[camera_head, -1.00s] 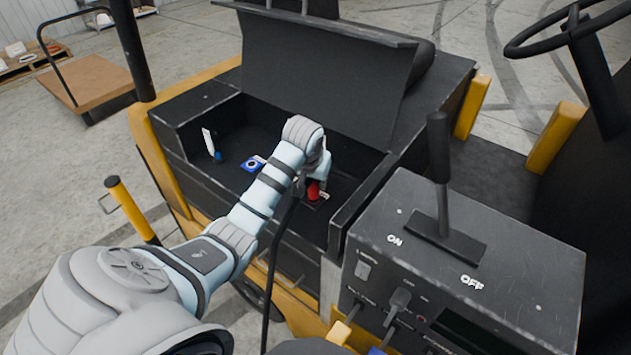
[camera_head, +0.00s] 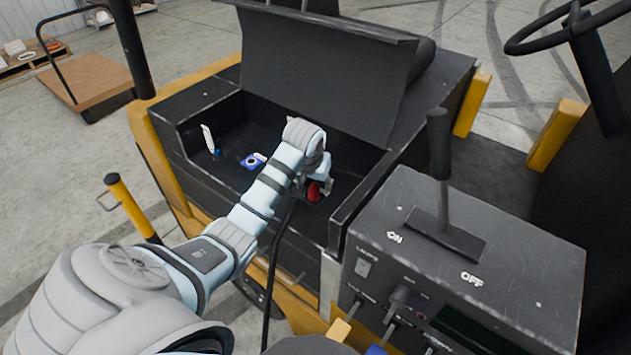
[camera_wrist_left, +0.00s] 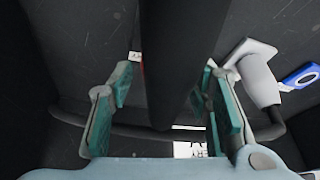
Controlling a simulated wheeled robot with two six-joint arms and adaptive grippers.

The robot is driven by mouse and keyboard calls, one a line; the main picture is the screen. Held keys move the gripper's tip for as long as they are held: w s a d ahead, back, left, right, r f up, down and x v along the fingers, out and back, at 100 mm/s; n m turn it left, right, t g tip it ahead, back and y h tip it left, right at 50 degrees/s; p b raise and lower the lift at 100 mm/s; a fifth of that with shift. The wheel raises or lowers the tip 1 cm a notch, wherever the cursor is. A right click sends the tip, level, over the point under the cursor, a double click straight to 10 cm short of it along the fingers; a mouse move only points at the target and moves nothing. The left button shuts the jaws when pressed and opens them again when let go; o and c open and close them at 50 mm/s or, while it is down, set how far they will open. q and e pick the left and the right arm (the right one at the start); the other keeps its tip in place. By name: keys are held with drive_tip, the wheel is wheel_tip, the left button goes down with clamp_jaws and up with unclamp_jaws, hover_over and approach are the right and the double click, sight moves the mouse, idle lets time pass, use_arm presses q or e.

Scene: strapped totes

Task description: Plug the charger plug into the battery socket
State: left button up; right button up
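My left gripper (camera_head: 316,184) is down inside the black battery compartment. Its fingers also show in the left wrist view (camera_wrist_left: 165,95), spread apart on either side of a thick black cable. A red part (camera_head: 314,191), apparently the charger plug, stands at the compartment floor between the fingers; only a sliver of red shows beside the cable in the wrist view. The black cable (camera_head: 272,262) hangs from there over the compartment's front edge. The socket under the red part is hidden, so I cannot tell how it is seated. My right gripper is out of view.
A blue plate with a round mark (camera_head: 252,162) lies left of the gripper. A white plate (camera_head: 208,139) stands farther left. The raised black lid (camera_head: 320,70) is behind. A control box (camera_head: 480,245) with a lever stands at the right.

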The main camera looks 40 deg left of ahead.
use_arm(q)
drive_tip(key=shift+r, duration=0.1)
drive_tip(key=v, duration=0.7)
drive_tip(key=shift+r, duration=0.15)
drive_tip(key=shift+d, duration=0.1)
idle(0.4)
